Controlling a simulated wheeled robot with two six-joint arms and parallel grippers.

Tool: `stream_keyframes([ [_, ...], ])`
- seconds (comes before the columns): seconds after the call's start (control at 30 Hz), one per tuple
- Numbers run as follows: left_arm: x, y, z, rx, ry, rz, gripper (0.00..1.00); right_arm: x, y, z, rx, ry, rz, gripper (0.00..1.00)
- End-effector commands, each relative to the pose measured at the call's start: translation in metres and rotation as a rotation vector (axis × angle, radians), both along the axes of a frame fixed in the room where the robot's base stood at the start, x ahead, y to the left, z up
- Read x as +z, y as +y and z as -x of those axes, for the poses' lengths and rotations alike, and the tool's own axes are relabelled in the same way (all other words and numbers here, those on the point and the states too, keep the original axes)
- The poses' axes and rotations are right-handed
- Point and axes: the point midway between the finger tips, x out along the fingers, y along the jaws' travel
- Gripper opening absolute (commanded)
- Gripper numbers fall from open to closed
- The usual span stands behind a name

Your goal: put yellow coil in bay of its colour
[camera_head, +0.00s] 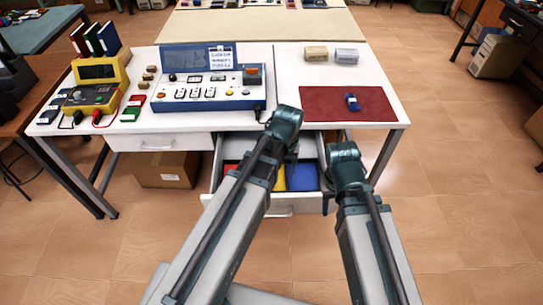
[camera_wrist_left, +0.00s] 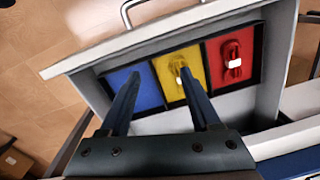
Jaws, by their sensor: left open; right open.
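The yellow coil (camera_wrist_left: 174,66), with a white band, lies in the yellow bay (camera_wrist_left: 172,97) of an open drawer, in the left wrist view. The yellow bay is between the blue bay (camera_wrist_left: 145,90) and the red bay (camera_wrist_left: 220,76). My left gripper (camera_wrist_left: 158,70) is open over the drawer, its right fingertip beside or over the coil; contact cannot be told. In the head view my left arm hides the coil and much of the drawer (camera_head: 285,203). My right arm ends at the drawer's right side; its fingers are hidden.
A red coil (camera_wrist_left: 232,60) lies in the red bay. A blue coil (camera_head: 352,103) is on the dark red mat (camera_head: 325,105) on the table. A blue control panel (camera_head: 205,92) and a yellow meter (camera_head: 92,95) stand on the table at the left.

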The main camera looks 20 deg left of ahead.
Motion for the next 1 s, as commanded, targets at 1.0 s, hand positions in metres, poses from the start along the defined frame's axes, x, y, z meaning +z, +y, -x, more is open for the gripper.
stream_keyframes([
  [1.0,0.055,-0.053,0.091,-0.373,0.035,-0.061,0.64,0.054,0.0,0.0,0.0,0.0,0.0,0.5],
])
